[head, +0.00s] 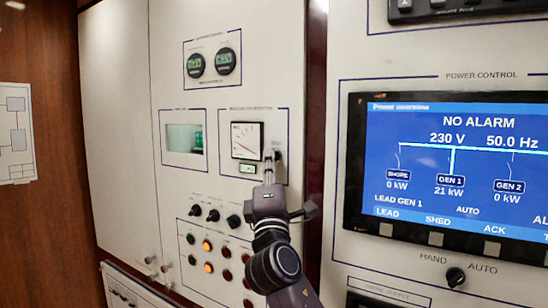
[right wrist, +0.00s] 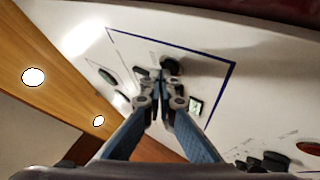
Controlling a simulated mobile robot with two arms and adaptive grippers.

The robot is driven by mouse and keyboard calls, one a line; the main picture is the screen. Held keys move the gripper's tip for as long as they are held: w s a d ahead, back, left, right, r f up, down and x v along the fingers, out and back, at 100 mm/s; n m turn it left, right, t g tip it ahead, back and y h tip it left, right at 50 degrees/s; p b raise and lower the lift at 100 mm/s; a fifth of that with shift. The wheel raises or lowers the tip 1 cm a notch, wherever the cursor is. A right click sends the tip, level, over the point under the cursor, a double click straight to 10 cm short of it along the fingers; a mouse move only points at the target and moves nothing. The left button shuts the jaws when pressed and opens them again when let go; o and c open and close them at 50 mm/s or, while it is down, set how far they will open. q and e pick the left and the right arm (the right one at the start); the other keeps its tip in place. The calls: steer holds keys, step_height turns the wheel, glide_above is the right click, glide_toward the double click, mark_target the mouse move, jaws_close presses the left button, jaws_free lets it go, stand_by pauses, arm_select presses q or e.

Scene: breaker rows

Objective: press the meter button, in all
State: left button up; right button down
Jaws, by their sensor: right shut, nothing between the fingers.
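The analog meter (head: 246,140), white with a needle, sits in a blue-outlined section of the white panel. My right gripper (head: 269,156) is shut and empty, its tips at the panel face just right of the meter. A dark round control (head: 278,155) shows beside the tips, partly hidden; in the right wrist view the round control (right wrist: 172,66) is close beside the shut fingertips (right wrist: 157,76). I cannot tell whether they touch it. A small green-lit window (head: 247,168) is below the meter and also shows in the right wrist view (right wrist: 196,105). My left gripper is not in view.
Below are black knobs (head: 213,215) and rows of coloured lamps or buttons (head: 207,245). Two round gauges (head: 226,61) are above. A blue power screen (head: 455,165) is at right, with a rotary switch (head: 456,277) underneath.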

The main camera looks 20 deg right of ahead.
steer(key=shift+s+a, duration=0.35)
steer(key=shift+a, duration=0.05)
steer(key=shift+a, duration=0.1)
steer(key=s+a, duration=0.1)
steer(key=a, duration=0.1)
steer(key=s+a, duration=0.1)
steer(key=s, duration=0.1)
steer(key=shift+a, duration=0.4)
stand_by(0.5)
